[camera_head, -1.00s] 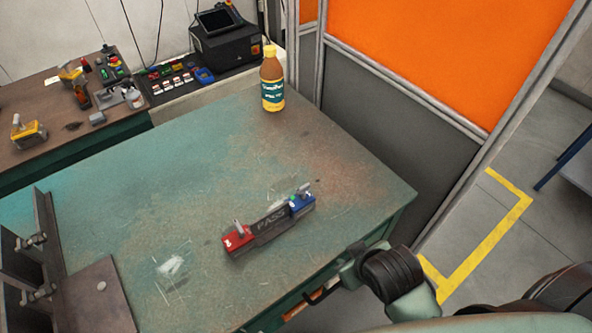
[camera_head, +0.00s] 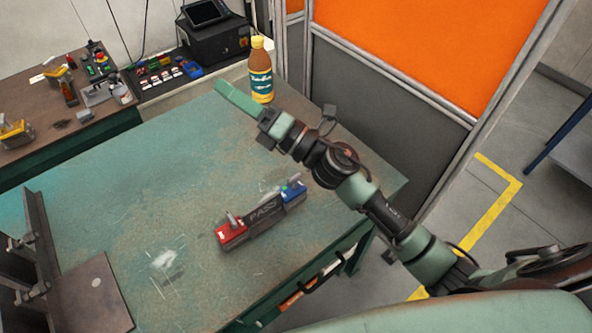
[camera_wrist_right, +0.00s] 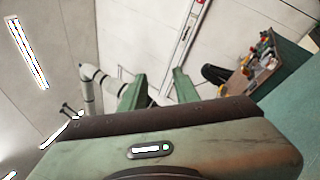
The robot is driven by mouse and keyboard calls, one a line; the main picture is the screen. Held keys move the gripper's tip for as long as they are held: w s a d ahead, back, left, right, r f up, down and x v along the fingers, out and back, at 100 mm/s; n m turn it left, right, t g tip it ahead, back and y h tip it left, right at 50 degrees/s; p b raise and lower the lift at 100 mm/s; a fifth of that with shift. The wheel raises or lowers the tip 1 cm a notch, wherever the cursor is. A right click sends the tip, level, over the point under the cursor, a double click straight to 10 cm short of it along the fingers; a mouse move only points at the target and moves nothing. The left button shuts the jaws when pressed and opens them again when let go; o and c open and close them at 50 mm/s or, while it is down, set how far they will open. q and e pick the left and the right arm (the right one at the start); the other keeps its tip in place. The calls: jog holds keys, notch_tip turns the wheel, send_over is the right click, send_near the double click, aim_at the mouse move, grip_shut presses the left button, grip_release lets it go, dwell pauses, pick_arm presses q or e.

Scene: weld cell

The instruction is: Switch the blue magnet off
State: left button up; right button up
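The blue magnet (camera_head: 294,193) sits on the right end of a dark bar marked PASS (camera_head: 264,212) on the green table. A small light lever shows on its top, with a bit of green beside it; its exact setting is too small to tell. A red magnet (camera_head: 231,235) with a grey lever sits on the bar's left end. My right gripper (camera_head: 223,90) is raised beyond the bar, pointing to the upper left, apart from both magnets. In the right wrist view its two green fingers (camera_wrist_right: 160,82) are spread with nothing between them. My left gripper is out of view.
A brown bottle (camera_head: 260,70) stands at the table's far corner, close to my right gripper in the picture. A steel angle fixture (camera_head: 40,245) stands at the left. An orange and grey partition (camera_head: 390,95) rises behind. The table's middle is clear.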

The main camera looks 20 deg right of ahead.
jog(key=s+a+f+n+g+y, duration=0.25)
jog(key=a+n+g, duration=0.25)
jog(key=n+g, duration=0.55)
jog(key=n+g+h, duration=0.7)
jog(key=n+h, duration=0.7)
send_near(294, 177)
jog(key=f, duration=0.1)
jog(key=p+x, duration=0.2)
jog(key=x, duration=0.4)
jog(key=shift+a+f, duration=0.2)
jog(key=shift+a, duration=0.05)
jog(key=shift+a+f, duration=0.15)
jog(key=shift+f, duration=0.35)
jog(key=shift+s, duration=0.1)
grip_shut()
